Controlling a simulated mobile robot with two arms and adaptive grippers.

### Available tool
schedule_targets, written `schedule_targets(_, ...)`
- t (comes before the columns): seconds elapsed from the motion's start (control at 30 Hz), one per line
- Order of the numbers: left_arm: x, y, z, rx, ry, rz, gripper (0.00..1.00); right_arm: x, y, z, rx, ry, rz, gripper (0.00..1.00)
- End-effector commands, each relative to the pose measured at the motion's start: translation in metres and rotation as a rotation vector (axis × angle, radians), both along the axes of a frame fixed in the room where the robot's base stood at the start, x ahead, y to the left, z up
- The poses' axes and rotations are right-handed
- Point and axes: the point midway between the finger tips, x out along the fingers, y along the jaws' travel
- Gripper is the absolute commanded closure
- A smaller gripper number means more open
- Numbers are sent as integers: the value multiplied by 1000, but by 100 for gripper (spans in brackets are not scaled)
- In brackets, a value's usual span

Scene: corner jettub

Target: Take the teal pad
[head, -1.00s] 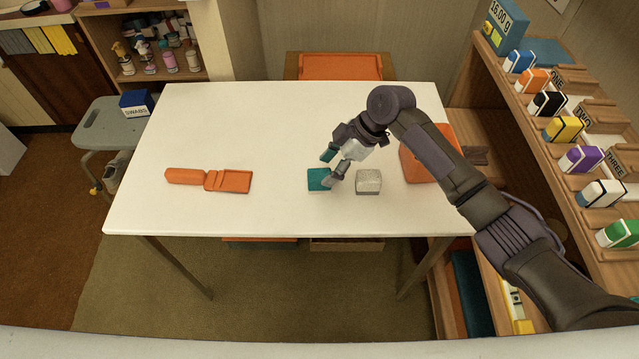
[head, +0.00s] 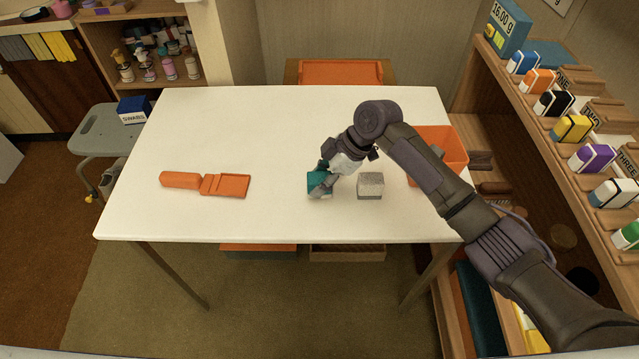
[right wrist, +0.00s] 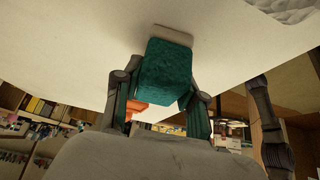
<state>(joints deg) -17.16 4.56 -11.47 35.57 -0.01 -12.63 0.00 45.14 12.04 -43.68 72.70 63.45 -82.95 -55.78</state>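The teal pad (head: 318,181) is a small block with a pale strip along one end, at the front middle of the white table (head: 220,130). My right gripper (head: 323,179) is down at the pad with a finger on either side of it. In the right wrist view the teal pad (right wrist: 167,75) lies between the fingertips (right wrist: 163,82), very close to both. I cannot tell whether they press on it, or whether it is clear of the tabletop. My left gripper is not in view.
A grey-white block (head: 370,186) stands just right of the pad. An orange bin (head: 448,147) is at the table's right, partly behind my arm. An orange scoop-like tool (head: 205,184) lies to the left. The table's middle and back are clear.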

Motion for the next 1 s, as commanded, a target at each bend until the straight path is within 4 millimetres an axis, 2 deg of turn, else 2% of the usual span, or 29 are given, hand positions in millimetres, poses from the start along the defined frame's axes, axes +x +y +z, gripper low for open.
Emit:
schedule_targets(0.03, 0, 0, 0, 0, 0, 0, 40, 0, 0, 0, 0, 0, 0, 80)
schedule_targets(0.13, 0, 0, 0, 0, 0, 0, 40, 0, 0, 0, 0, 0, 0, 96)
schedule_targets(0.17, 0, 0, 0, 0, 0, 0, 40, 0, 0, 0, 0, 0, 0, 99)
schedule_targets(0.37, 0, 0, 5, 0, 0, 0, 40, 0, 0, 5, 0, 0, 0, 99)
schedule_targets(1.0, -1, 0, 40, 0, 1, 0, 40, 0, 0, 44, 0, -1, -1, 99)
